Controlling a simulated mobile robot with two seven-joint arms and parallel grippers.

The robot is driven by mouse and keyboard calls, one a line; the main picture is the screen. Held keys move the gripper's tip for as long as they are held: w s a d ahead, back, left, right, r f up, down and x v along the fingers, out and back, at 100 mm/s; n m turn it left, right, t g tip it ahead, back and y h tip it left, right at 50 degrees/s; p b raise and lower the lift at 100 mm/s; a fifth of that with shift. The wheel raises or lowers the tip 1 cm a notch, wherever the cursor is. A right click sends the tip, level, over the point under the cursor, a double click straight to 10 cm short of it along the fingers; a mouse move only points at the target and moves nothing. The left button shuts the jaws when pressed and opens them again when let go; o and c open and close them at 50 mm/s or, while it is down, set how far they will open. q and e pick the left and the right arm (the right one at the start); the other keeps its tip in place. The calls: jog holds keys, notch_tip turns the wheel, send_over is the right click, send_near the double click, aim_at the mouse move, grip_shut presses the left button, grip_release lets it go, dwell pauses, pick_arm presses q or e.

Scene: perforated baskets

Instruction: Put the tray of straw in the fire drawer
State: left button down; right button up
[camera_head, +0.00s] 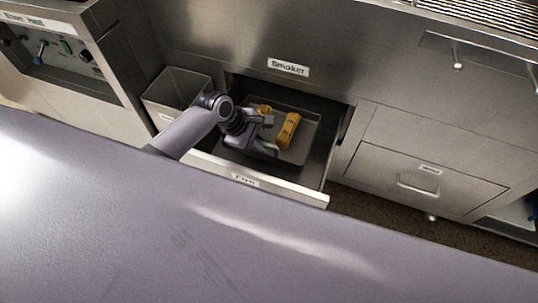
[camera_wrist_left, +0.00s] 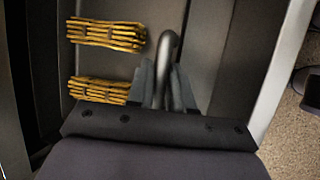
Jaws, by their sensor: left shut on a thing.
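The fire drawer (camera_head: 312,195) is pulled open beneath the Smoker label. The grey metal tray (camera_head: 312,128) is inside the drawer and looks level; I cannot tell whether it touches the bottom. Yellow straw bundles (camera_head: 288,131) lie in it, partly hidden by my gripper; two bundles (camera_wrist_left: 106,34) show in the left wrist view. My left gripper (camera_head: 266,134) reaches down over the tray. In the left wrist view its fingers (camera_wrist_left: 163,88) are shut on the tray's curved metal handle (camera_wrist_left: 169,48). My right gripper is not in view.
An open metal bin (camera_head: 178,88) stands left of the drawer. A closed drawer (camera_head: 420,182) with a handle is at the right, and a control panel (camera_head: 62,48) with knobs is at the upper left. Brown floor (camera_head: 400,215) shows below the cabinets.

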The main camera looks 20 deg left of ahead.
aim_at(256, 155)
pick_arm(q)
notch_tip(256, 155, down, 8)
jog(key=b, duration=0.3)
jog(key=shift+r, duration=0.1)
jog(key=shift+f, duration=0.25)
jog(key=c, duration=1)
grip_release()
jog(key=shift+s, duration=0.1)
jog(key=shift+a+r, duration=0.1)
jog(key=p+v, duration=0.5)
jog(key=v, duration=0.7)
